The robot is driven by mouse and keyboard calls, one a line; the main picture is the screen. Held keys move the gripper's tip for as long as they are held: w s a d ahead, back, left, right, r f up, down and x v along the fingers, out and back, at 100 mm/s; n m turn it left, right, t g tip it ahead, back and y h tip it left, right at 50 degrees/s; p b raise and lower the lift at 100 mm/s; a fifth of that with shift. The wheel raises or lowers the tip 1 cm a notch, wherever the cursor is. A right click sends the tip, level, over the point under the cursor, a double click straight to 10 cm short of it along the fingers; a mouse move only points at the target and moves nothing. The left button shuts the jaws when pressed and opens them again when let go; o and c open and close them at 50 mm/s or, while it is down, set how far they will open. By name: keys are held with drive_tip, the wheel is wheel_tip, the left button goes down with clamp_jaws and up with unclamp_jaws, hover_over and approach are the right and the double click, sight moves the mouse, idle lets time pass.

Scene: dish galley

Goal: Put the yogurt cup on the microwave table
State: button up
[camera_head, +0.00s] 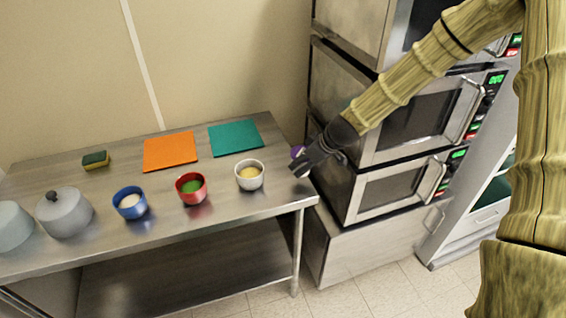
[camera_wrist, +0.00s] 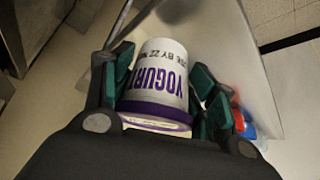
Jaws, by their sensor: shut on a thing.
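The yogurt cup (camera_wrist: 158,80) is white with a purple band and purple lettering. In the wrist view it sits between the two green-padded fingers of my gripper (camera_wrist: 160,92), which are shut on it. In the head view my gripper (camera_head: 304,163) is at the right end of the steel table (camera_head: 235,208), beside the microwaves. Only a purple bit of the cup (camera_head: 297,152) shows there behind the fingers. I cannot tell how far the cup is above the table or whether it is over its edge.
A white bowl (camera_head: 250,175), red bowl (camera_head: 191,188) and blue bowl (camera_head: 130,202) stand along the table's front. Teal (camera_head: 235,137) and orange (camera_head: 170,151) mats, a sponge (camera_head: 95,160) and a lidded pot (camera_head: 64,213) are also there. Stacked microwaves (camera_head: 400,190) rise close on the right.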

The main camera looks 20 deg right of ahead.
sight(296, 154)
drive_tip(key=w+a, duration=0.1)
drive_tip(key=w+a+p, duration=0.1)
drive_tip(key=w+a, duration=0.1)
drive_tip(key=w+a+p, duration=0.1)
drive_tip(key=w+a, duration=0.1)
drive_tip(key=shift+w+a+f, duration=0.15)
drive_tip(key=shift+a+f, duration=0.1)
drive_tip(key=shift+f+p, duration=0.9)
drive_tip(key=shift+f, duration=0.95)
drive_tip(key=shift+d+f, duration=0.1)
drive_tip(key=shift+f, duration=0.1)
drive_tip(key=o, duration=1.2)
drive_tip(key=shift+c, duration=0.2)
drive_tip(key=shift+r, duration=0.15)
drive_tip(key=shift+r, duration=0.15)
drive_tip(key=shift+b+v, duration=1.3)
drive_tip(key=shift+v, duration=4.6)
